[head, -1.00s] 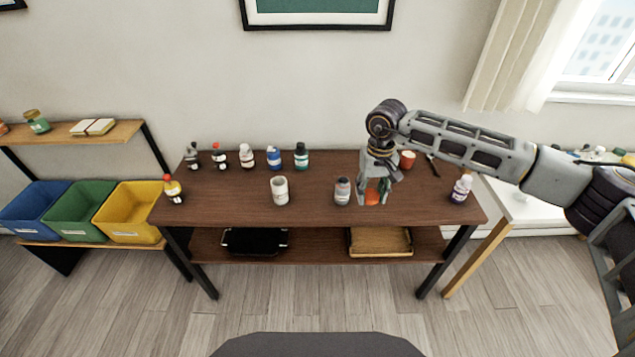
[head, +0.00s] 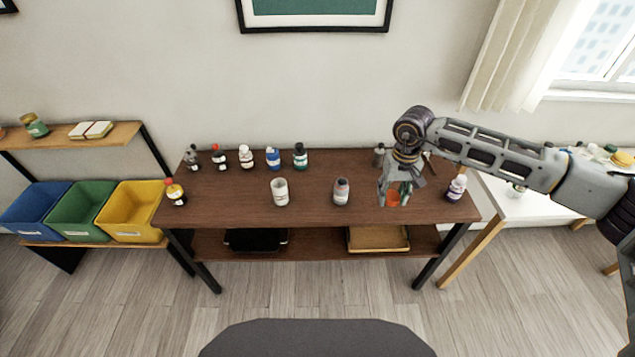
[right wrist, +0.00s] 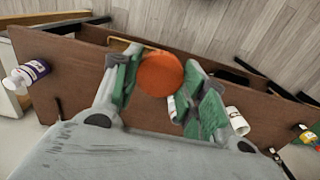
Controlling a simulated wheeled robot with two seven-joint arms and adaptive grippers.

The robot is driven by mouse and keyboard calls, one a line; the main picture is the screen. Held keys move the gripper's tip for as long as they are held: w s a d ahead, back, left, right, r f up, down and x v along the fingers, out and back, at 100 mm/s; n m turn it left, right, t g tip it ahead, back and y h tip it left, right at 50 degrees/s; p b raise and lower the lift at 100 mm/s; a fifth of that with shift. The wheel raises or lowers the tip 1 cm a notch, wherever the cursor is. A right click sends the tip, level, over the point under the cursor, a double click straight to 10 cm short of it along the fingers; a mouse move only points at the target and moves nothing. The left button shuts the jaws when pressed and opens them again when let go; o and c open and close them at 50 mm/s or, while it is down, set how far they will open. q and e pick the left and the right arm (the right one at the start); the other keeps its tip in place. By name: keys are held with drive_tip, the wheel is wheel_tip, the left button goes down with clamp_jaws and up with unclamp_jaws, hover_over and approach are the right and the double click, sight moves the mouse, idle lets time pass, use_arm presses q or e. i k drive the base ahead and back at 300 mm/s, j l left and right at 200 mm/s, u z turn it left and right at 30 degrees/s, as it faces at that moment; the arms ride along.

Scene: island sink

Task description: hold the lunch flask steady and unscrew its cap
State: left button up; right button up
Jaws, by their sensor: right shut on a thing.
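My right gripper (head: 395,195) is shut on a round orange thing (head: 393,199), low over the right part of the brown table. In the right wrist view the orange thing (right wrist: 160,74) shows as a plain disc between the green-padded fingers (right wrist: 160,85). It looks like a cap, but its underside is hidden and I cannot tell whether a flask is under it. A small grey bottle with a reddish band (head: 341,191) stands upright to the left of the gripper, apart from it. I cannot tell if it is the lunch flask. My left gripper is not in view.
Several bottles line the back left, including a blue one (head: 273,158). A white-and-purple bottle (head: 456,188) stands at the right end. A grey bottle (head: 379,155) stands behind the gripper. The table (head: 235,205) has free room in front.

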sight(340, 192)
drive_tip(key=i+j+z, duration=0.3)
drive_tip(key=i+j, duration=0.15)
drive_tip(key=i+j+z, duration=0.25)
drive_tip(key=i+j, duration=0.35)
